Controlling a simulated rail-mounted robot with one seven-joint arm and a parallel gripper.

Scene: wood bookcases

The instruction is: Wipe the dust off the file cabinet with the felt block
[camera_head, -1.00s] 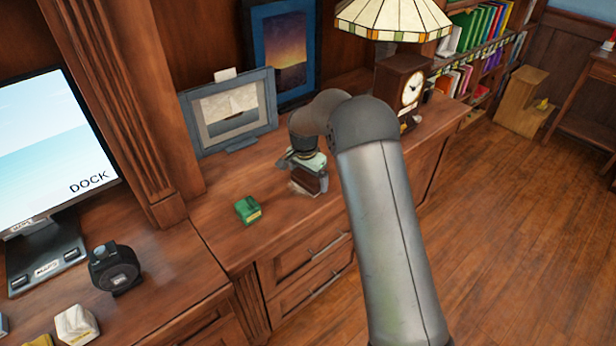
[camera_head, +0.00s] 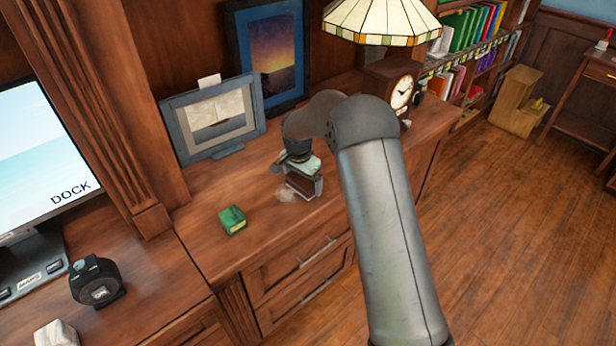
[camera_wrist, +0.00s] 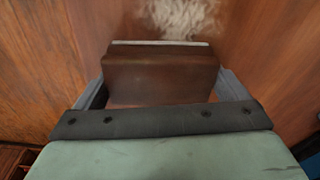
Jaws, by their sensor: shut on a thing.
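My gripper (camera_head: 304,186) is low over the top of the wooden file cabinet (camera_head: 262,215). It is shut on the felt block (camera_head: 299,183), a brown block with a pale strip along one edge. In the wrist view the felt block (camera_wrist: 160,75) sits between the two fingers. A pale patch of dust (camera_head: 287,194) shows on the cabinet top just left of the block, and the dust (camera_wrist: 185,14) also shows beyond the block in the wrist view. I cannot tell whether the block touches the wood.
A small green box (camera_head: 232,220) lies on the cabinet top to the left. A framed picture (camera_head: 212,118), a sunset picture (camera_head: 270,50), a clock (camera_head: 396,88) and a stained-glass lamp (camera_head: 380,20) stand behind. A black tape dispenser-like object (camera_head: 97,282) sits on the desk at left.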

